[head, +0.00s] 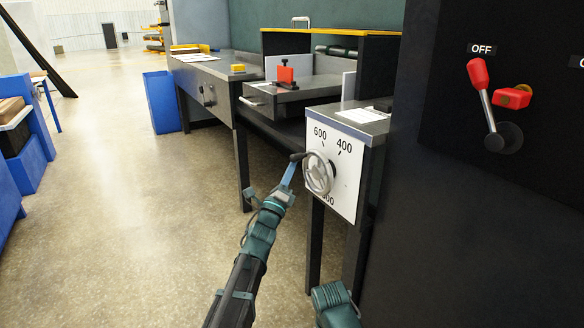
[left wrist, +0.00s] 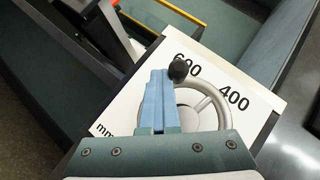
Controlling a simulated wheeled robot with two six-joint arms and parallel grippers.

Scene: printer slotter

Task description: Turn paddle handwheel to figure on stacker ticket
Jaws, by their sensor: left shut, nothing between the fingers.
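The paddle handwheel (head: 319,174) is a grey spoked wheel with a dark knob (head: 298,157) at its upper left rim. It sits on a white dial plate (head: 346,188) marked 600 and 400, with a lower figure partly hidden by the wheel. My left gripper (head: 290,172) is shut and empty, its blue fingers at the wheel's left side just below the knob. In the left wrist view the fingers (left wrist: 157,98) overlap the wheel (left wrist: 222,110), beside the knob (left wrist: 179,70); contact is unclear. A white paper (head: 360,116) lies on the dial cabinet; its print is unreadable.
A red-topped device (head: 285,78) stands on the grey machine bed behind. A dark panel (head: 476,140) with a red OFF lever (head: 480,76) is close on the right.

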